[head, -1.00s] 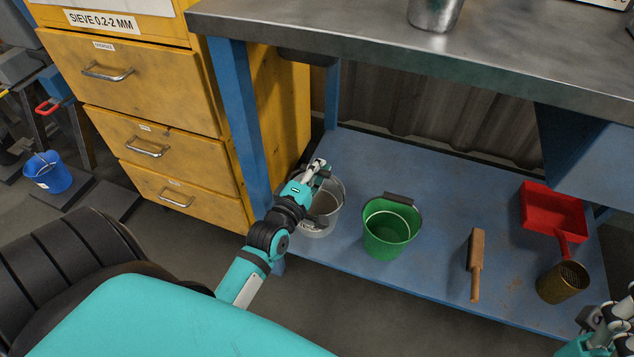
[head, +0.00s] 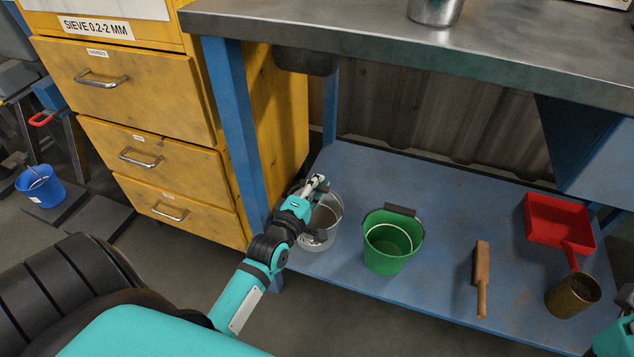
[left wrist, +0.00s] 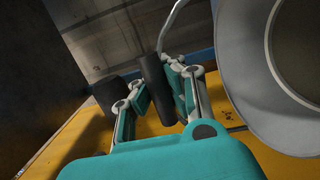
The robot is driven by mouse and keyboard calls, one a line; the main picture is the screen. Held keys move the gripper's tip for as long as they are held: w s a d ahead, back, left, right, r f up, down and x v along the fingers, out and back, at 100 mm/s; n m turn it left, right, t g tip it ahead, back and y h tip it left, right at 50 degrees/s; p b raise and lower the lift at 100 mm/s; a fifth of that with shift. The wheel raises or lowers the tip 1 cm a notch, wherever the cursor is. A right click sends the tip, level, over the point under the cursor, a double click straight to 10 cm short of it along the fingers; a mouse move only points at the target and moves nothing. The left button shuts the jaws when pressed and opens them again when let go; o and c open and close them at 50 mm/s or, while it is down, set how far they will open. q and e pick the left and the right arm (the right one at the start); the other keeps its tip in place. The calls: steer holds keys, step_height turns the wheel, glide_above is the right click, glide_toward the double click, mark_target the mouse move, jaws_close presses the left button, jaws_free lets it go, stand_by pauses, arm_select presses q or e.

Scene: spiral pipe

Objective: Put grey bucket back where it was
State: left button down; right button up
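The grey bucket (head: 322,236) stands upright on the blue lower shelf (head: 370,170), at its left end near the table leg. My left gripper (head: 318,183) is at the bucket's upper rim and partly covers it. In the left wrist view the bucket (left wrist: 245,75) fills the right side. Its wire handle and dark grip (left wrist: 157,88) show there, with the grip between the fingers of my left gripper (left wrist: 160,95), which look shut on it.
A green bucket (head: 390,260) stands just right of the grey one. Further right lie a wooden tool (head: 482,275), a red dustpan (head: 560,225) and a brass cup (head: 570,298). A blue table leg (head: 232,120) and yellow drawers (head: 130,95) stand left. A metal tabletop (head: 400,50) is above.

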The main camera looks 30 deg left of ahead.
arm_select(q)
steer(key=c, duration=1.9)
jaws_free()
steer(key=o, duration=0.4)
